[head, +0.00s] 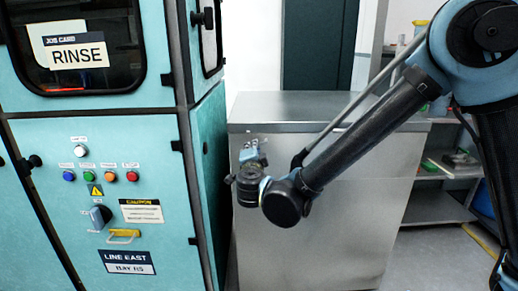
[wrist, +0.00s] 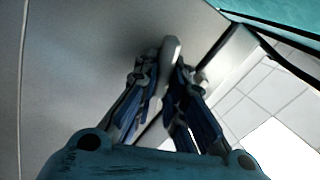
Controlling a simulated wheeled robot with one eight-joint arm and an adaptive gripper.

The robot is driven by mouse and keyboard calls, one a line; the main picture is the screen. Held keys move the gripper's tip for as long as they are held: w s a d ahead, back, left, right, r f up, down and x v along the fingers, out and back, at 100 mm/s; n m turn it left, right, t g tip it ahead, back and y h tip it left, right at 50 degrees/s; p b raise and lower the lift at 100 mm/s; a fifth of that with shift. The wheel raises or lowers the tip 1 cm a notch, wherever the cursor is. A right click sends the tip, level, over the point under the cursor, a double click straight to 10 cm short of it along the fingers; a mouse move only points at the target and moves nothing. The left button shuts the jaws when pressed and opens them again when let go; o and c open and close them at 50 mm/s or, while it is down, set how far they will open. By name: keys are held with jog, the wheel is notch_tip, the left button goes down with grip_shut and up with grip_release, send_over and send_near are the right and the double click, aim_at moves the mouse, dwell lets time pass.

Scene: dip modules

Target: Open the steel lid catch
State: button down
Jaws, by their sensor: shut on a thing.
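A pale grey rounded catch lever (wrist: 171,50) stands out from the steel cabinet's front in the wrist view. My gripper (wrist: 167,75) has a finger on each side of the lever and is shut on it. The lever's lower part is hidden between the fingers. In the head view my gripper (head: 250,151) is at the upper left of the cabinet front, just below the top's edge. The catch cannot be told apart from the fingers there. The steel cabinet (head: 320,215) has a flat, closed-looking top (head: 310,106).
A teal machine (head: 60,200) with a RINSE card, several buttons and a knob stands close on the left of the steel cabinet. Shelves (head: 445,207) with small items stand at the right.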

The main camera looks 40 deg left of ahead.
jog(key=shift+w+d+f, duration=0.1)
jog(key=shift+w+d, duration=0.05)
jog(key=shift+d, duration=0.1)
jog(key=c, duration=1.7)
grip_release()
jog(key=shift+o, duration=0.3)
jog(key=shift+a, duration=0.1)
jog(key=v, duration=1.2)
